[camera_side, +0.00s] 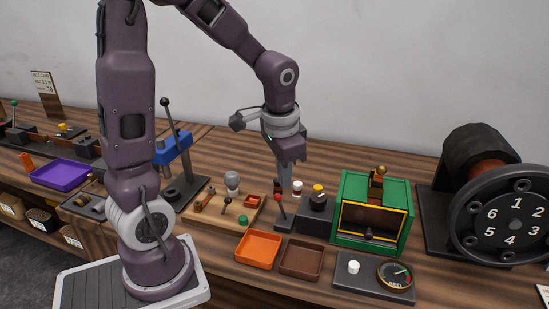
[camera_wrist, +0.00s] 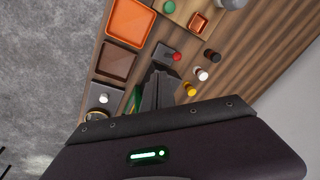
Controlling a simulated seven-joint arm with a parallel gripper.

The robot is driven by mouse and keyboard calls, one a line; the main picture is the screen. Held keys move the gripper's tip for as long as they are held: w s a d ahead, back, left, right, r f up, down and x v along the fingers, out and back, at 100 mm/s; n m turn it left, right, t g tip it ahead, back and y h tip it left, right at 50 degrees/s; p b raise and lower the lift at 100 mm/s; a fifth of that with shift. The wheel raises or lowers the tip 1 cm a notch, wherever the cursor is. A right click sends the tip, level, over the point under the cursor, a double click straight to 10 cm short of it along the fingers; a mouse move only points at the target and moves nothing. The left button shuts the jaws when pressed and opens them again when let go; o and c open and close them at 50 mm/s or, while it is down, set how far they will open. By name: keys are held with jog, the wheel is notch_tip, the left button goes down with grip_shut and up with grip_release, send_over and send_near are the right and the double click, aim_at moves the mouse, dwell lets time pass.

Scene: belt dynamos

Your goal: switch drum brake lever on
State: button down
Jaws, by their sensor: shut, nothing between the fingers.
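A short lever with a red knob (camera_side: 279,198) stands on a small dark base (camera_side: 285,225) near the middle of the bench. No label shows which lever is the drum brake lever; this one stands closest to my gripper. The red knob also shows in the wrist view (camera_wrist: 176,57), beside the fingers. My gripper (camera_side: 284,187) points down just behind the red knob, shut and empty. Its fingers (camera_wrist: 158,88) are together in the wrist view. I cannot tell whether they touch the lever; the fingertips are partly hidden in the side view.
A dark block with a yellow knob (camera_side: 318,189) and a green box (camera_side: 345,243) stand right of the lever. Orange (camera_side: 243,258) and brown (camera_side: 287,272) trays lie in front. A numbered drum (camera_side: 512,218) stands far right. A tall black-knobbed lever (camera_side: 165,102) rises left.

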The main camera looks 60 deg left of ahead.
notch_tip(320, 180, up, 6)
jog(key=s, duration=0.2)
jog(key=shift+s+a+f, duration=0.2)
jog(key=shift+a, duration=0.05)
jog(key=s+d+r+t+h, duration=0.2)
jog(key=s+d+r+t, duration=0.15)
jog(key=s+d, duration=0.8)
jog(key=n+g+y, duration=0.4)
jog(key=n+y, duration=0.4)
jog(key=y, duration=0.1)
send_near(279, 196)
jog(key=shift+y, duration=0.3)
jog(key=x, duration=0.7)
jog(key=shift+d+f, duration=0.2)
jog(key=shift+d, duration=0.05)
